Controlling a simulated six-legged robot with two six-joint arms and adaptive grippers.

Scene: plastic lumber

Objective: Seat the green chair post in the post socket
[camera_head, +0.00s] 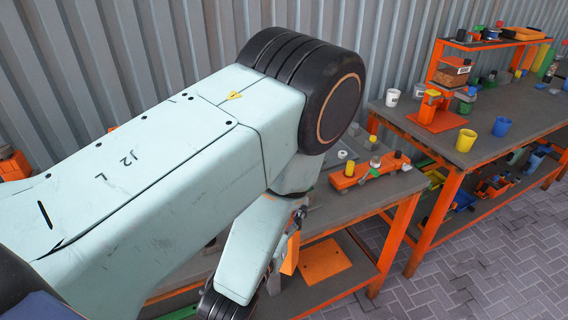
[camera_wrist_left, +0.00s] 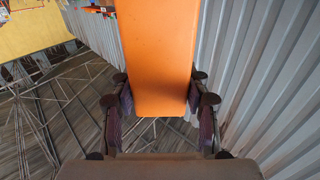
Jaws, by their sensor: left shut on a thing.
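My left gripper (camera_wrist_left: 160,105) is shut on an orange flat-sided piece (camera_wrist_left: 157,55), which fills the middle of the left wrist view between the two fingers. In the head view the orange piece (camera_head: 290,256) shows below my left forearm, which hides much of the gripper. I cannot make out a green chair post for certain. An orange fixture (camera_head: 371,171) with yellow and grey pegs lies on the near bench and may hold the post socket, but I cannot tell. My right gripper is not in view.
The near bench (camera_head: 322,205) is partly hidden behind my left arm. A second bench (camera_head: 420,142) on the right carries an upright orange stand (camera_head: 433,112), a yellow cup (camera_head: 466,140) and a blue cup (camera_head: 501,126). A corrugated wall (camera_head: 190,35) runs behind.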

